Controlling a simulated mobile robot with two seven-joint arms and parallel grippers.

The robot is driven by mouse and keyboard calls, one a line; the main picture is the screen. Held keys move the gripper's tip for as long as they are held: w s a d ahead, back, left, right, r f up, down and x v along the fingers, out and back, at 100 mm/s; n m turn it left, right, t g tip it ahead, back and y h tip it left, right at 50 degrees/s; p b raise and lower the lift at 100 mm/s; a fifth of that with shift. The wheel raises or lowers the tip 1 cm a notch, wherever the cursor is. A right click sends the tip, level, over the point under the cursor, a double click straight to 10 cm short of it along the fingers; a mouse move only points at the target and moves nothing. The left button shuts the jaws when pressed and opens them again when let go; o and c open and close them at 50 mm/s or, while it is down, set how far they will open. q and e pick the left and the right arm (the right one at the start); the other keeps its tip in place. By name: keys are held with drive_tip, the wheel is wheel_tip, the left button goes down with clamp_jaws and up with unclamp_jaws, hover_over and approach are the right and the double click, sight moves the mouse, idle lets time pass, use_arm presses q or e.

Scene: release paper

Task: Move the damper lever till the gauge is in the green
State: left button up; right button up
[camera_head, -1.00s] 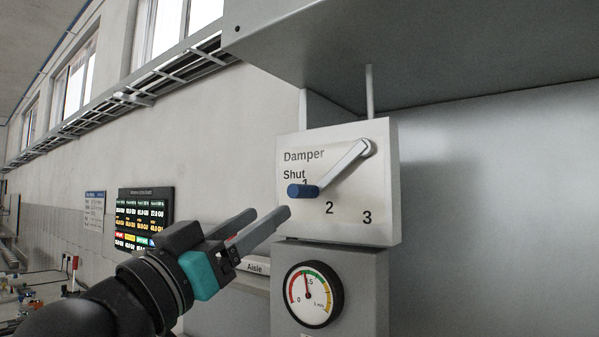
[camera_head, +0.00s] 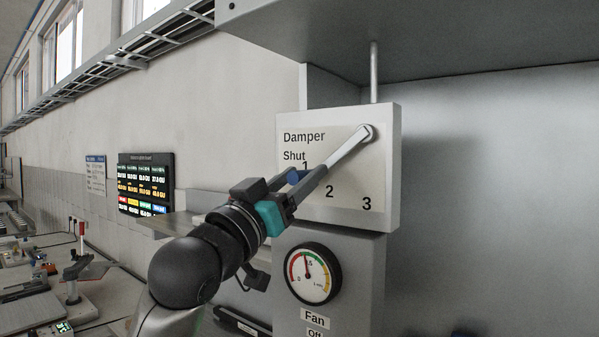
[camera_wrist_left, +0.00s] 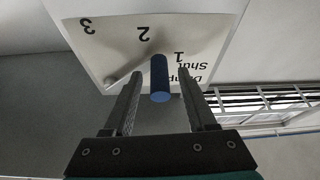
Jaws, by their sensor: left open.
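The damper panel (camera_head: 385,175) is a white box marked Shut, 1, 2 and 3. Its pale lever (camera_head: 348,148) slants down-left from the pivot to a blue knob (camera_head: 294,176) near the 1. My left gripper (camera_head: 310,174) is at the knob, partly covering it. In the left wrist view the blue knob (camera_wrist_left: 160,80) stands between the two open fingers, with gaps on both sides. The round gauge (camera_head: 312,273) below has red, green and yellow bands; its needle points almost straight up, near where red meets green. My right gripper is not in view.
A grey hood (camera_head: 430,40) overhangs the panel, with a thin rod (camera_head: 374,75) coming down behind it. A grey cabinet with a Fan label (camera_head: 315,319) is below. A cluttered bench (camera_head: 60,290) is at left.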

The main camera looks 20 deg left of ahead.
use_arm(q)
clamp_jaws()
idle(0.5)
idle(1.0)
